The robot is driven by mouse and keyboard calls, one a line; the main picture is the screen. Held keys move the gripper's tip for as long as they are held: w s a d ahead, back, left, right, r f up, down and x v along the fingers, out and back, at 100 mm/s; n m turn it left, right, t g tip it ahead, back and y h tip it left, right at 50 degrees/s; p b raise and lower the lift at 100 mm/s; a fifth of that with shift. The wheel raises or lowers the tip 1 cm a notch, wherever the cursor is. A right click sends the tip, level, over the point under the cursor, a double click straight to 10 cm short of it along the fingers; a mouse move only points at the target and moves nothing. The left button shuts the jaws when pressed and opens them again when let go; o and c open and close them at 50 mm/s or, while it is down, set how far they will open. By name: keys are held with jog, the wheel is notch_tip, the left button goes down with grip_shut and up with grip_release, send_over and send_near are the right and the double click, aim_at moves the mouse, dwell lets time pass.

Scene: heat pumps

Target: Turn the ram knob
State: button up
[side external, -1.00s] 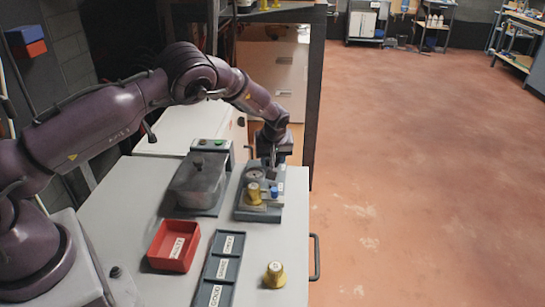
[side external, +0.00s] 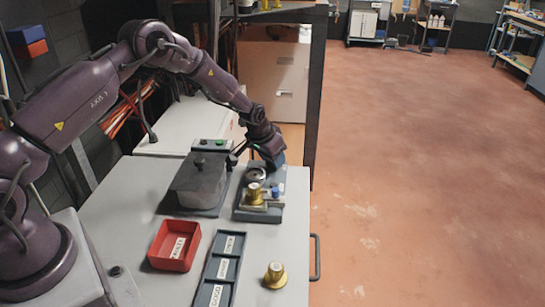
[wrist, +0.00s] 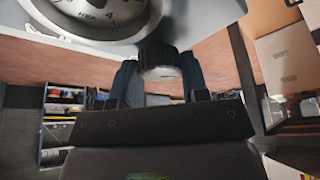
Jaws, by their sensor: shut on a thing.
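The ram knob (wrist: 158,62) shows in the wrist view as a dark ribbed knob with a grey end face, next to a white-faced dial gauge (wrist: 95,14). My gripper (wrist: 158,76) has one finger on each side of the knob and is shut on it. In the side view the test fixture (side external: 249,214) stands on the bench, with the gauge (side external: 257,174) on its top. My gripper (side external: 272,160) reaches down at the fixture's far end, tilted, and hides the knob there. A brass part (side external: 254,193) stands on the fixture's near end beside a small blue piece (side external: 275,191).
A dark grey lidded box (side external: 199,180) stands just left of the fixture, with a button panel (side external: 211,145) behind it. A red tray (side external: 174,247), a labelled sorting tray (side external: 219,270) and another brass part (side external: 275,275) are on the near bench. A shelf post (side external: 314,100) rises behind right.

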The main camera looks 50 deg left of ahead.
jog(key=shift+m+h, duration=0.6)
jog(key=shift+m, duration=0.8)
jog(key=o, duration=0.6)
jog(key=shift+o, duration=0.2)
jog(key=shift+r, duration=0.1)
jog(key=v, duration=1.2)
jog(key=shift+r, duration=0.4)
jog(key=shift+a, duration=0.15)
